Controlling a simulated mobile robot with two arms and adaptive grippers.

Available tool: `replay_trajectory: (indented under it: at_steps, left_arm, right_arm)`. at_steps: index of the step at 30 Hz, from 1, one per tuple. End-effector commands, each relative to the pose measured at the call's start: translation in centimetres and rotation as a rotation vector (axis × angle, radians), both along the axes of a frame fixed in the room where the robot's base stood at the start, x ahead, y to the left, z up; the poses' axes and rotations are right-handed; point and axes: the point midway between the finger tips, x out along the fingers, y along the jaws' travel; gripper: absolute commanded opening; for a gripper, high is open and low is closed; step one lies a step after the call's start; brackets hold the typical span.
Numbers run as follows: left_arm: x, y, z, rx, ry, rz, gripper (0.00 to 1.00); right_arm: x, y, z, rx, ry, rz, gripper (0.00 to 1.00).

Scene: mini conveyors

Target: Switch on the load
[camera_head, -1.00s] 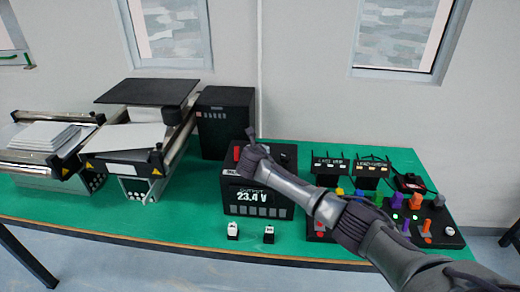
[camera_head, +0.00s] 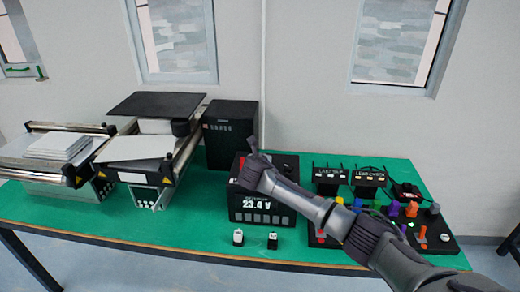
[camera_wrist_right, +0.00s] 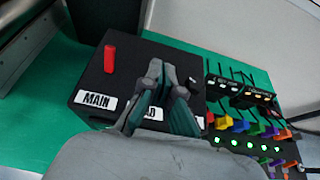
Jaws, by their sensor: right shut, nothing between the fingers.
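A black power box (camera_head: 262,217) stands on the green table; its front display reads 23.4 V. In the right wrist view its top (camera_wrist_right: 130,75) carries a red lever (camera_wrist_right: 110,58) above a label reading MAIN (camera_wrist_right: 96,100). A second label (camera_wrist_right: 154,113) is partly covered by my fingers; only its ending, which looks like "AD", shows. Any switch above that label is hidden behind my gripper. My right gripper (camera_wrist_right: 170,82) is shut and empty over the box's top, and also shows in the head view (camera_head: 254,148). Whether it touches the box I cannot tell. My left gripper is out of view.
Right of the box are a panel (camera_head: 440,241) with coloured knobs and lit green lamps, and small black units (camera_head: 330,177). A tall black case (camera_head: 229,135) stands behind the box, and mini conveyors (camera_head: 150,160) stand to the left. Two small white-topped parts (camera_head: 238,238) sit in front.

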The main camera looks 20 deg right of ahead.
Motion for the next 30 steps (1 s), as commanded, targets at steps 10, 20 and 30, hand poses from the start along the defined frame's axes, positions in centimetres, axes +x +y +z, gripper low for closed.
replay_trajectory:
  at_steps: [10,20,30]
  left_arm:
    - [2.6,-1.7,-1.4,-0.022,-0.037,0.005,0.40]
    - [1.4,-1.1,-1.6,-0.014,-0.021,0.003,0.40]
    - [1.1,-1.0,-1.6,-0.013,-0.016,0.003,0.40]
  right_arm:
    - [-2.1,1.3,5.1,0.002,-0.003,0.000,0.00]
    - [-2.6,1.5,6.0,-0.001,0.000,-0.002,0.00]
    - [-2.6,1.5,5.9,0.002,0.000,-0.001,0.00]
